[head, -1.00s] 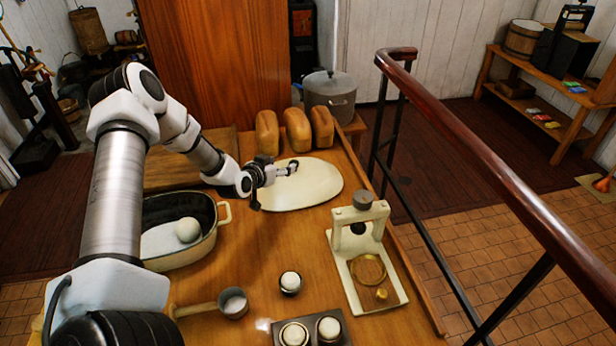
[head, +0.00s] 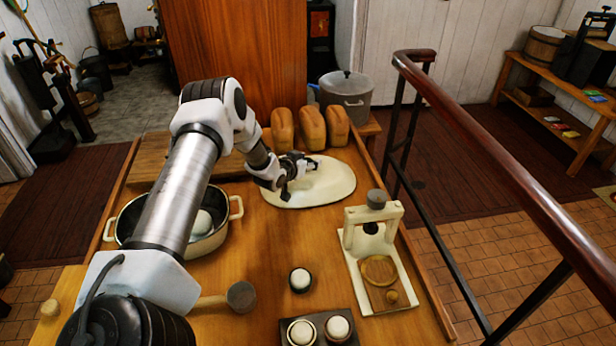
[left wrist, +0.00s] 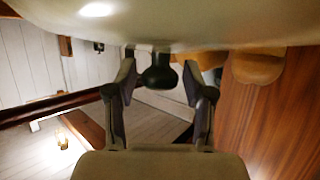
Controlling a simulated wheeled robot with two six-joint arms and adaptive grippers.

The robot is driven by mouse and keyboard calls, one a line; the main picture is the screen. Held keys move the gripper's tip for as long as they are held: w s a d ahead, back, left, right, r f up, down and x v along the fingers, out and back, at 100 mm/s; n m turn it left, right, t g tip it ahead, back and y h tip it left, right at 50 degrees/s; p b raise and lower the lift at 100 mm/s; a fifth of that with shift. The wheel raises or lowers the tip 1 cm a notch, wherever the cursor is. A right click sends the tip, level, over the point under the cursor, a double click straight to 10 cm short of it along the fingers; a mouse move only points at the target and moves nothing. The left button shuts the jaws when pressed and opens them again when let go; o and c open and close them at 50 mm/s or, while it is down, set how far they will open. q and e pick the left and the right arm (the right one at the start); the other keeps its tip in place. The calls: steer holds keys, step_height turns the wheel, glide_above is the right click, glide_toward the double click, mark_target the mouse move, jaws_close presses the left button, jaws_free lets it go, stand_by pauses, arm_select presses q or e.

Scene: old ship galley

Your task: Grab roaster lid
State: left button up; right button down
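The roaster lid (head: 325,188) is a cream oval lying flat on the wooden counter, in front of the loaves. My left gripper (head: 305,164) is low over its far left part. In the left wrist view the lid (left wrist: 215,28) fills the top edge, and its dark round knob (left wrist: 160,72) shows between the two fingers of my left gripper (left wrist: 160,78). The fingers are open, with a visible gap on each side of the knob. The cream roaster (head: 237,207), with a pale ball inside, stands left of the lid, partly hidden by my left arm. My right gripper is not in view.
Several bread loaves (head: 312,128) stand just behind the lid. A press (head: 373,255) stands to the right front, a small cup (head: 300,280) and a ladle (head: 240,297) nearer. A railing (head: 480,150) runs along the right. A grey pot (head: 346,97) is behind.

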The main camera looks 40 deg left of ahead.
arm_select(q)
jaws_close()
